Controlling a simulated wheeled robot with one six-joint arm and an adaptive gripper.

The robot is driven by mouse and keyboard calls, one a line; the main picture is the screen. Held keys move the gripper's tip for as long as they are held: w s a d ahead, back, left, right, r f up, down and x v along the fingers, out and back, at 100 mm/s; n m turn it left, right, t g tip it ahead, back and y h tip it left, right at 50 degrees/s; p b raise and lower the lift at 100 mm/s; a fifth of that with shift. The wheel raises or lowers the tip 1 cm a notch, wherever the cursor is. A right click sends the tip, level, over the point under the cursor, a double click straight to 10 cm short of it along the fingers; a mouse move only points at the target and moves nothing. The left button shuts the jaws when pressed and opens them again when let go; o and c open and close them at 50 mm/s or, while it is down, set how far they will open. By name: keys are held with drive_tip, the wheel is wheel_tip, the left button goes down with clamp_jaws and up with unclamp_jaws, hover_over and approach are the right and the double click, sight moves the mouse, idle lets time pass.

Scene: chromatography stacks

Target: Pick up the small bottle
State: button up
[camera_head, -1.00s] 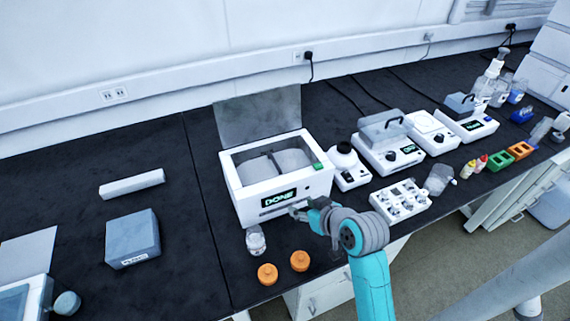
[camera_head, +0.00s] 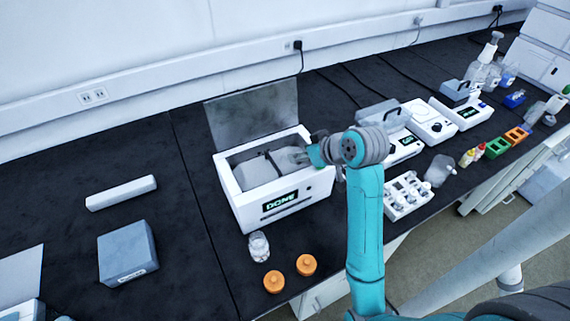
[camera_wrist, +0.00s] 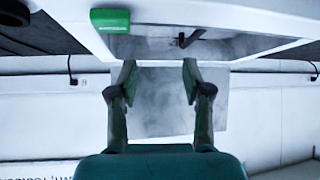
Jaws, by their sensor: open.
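A small clear bottle (camera_head: 258,246) with pale contents stands upright on the dark bench, at the front of a white instrument (camera_head: 235,200) marked DONE. It is uncapped as far as I can tell. My gripper (camera_head: 298,155) is over the right part of the instrument's open top, behind and to the right of the bottle and apart from it. In the wrist view my gripper (camera_wrist: 160,77) has its two fingers spread with nothing between them. Behind them are the instrument's grey raised lid (camera_wrist: 160,115) and the wall. The bottle is not in the wrist view.
Two orange caps (camera_head: 273,281) (camera_head: 306,264) lie right of the bottle. A grey box (camera_head: 127,252) and a white bar (camera_head: 121,192) lie left. Several instruments and a clear vessel (camera_head: 440,170) stand right.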

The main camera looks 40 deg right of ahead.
sight(288, 165)
drive_tip(key=x, duration=0.9)
drive_tip(key=shift+s+r, duration=0.1)
clamp_jaws()
